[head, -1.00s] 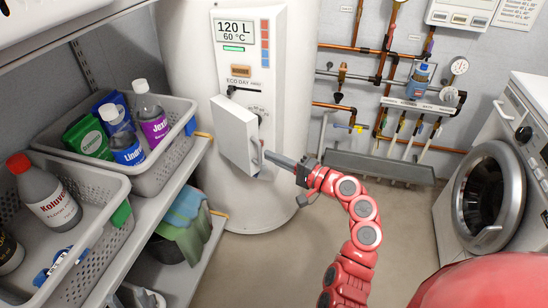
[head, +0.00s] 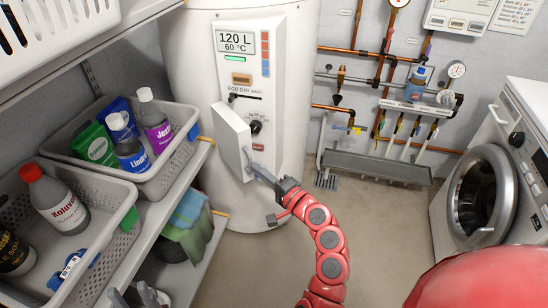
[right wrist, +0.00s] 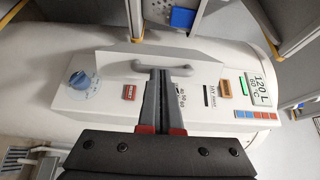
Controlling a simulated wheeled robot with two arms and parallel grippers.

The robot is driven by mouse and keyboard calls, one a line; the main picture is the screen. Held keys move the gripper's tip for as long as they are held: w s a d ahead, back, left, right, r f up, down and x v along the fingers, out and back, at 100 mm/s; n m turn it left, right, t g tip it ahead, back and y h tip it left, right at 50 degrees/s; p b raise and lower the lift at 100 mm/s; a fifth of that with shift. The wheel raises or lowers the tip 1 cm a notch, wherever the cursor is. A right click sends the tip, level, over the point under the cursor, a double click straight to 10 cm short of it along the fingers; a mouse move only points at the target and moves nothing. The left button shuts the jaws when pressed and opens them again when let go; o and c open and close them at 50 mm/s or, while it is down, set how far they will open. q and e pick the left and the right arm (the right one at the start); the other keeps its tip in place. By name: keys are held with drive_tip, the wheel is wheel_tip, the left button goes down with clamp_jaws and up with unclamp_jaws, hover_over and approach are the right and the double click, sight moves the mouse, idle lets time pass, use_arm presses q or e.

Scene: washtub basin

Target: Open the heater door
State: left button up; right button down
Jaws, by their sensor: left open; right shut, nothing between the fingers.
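The heater door (head: 231,138) is a white panel on the front of the white boiler (head: 190,60). It stands partly open, angled out, with the dark dial (head: 256,127) showing beside it. Its grey handle (right wrist: 165,66) shows in the right wrist view, which also shows the door (right wrist: 215,58) and a blue knob (right wrist: 80,78) on the uncovered panel. My right gripper (head: 252,168) is shut and empty, its fingertips at the handle side of the door; I cannot tell whether they touch. My left gripper (head: 142,296) is open and only partly seen at the bottom edge.
A shelf (head: 160,208) with grey baskets (head: 180,165) of bottles stands left of the boiler. Pipes (head: 395,85) run along the back wall. A washing machine (head: 520,150) stands at the right. The floor (head: 390,220) between is clear.

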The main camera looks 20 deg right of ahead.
drive_tip(key=w+a+m+t+h+p, duration=0.1)
drive_tip(key=a+m+h+p, duration=0.5)
drive_tip(key=a, duration=0.8)
drive_tip(key=shift+w+a+t+h, duration=0.3)
drive_tip(key=shift+w+a+h, duration=0.1)
drive_tip(key=shift+h, duration=1.3)
drive_tip(key=shift+d, duration=0.15)
